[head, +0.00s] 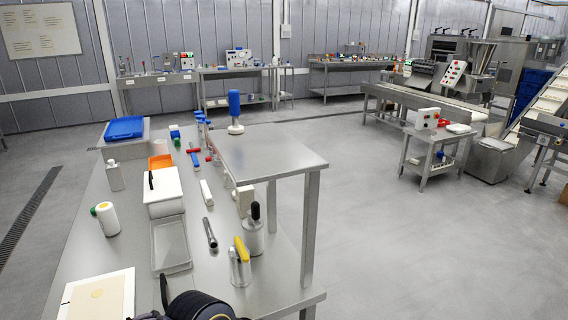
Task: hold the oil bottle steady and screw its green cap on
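A white bottle-like container (107,219) stands on the left part of the steel table, and a small green cap-like piece (94,211) shows at its left edge. I cannot tell whether the green piece is on it or beside it. A grey, square-shouldered bottle (114,175) with a narrow neck stands upright farther back. I cannot tell for certain which of these is the oil bottle. A dark part of my own arm shows at the bottom edge, but no gripper fingertips are clearly visible. Nothing is seen touching either bottle.
A white box (163,192) with a black handle and a shallow grey tray (170,244) are right of the bottles. A white board (97,297) lies at the front left. A raised steel shelf (265,153) stands at right. Bare table lies around the white container.

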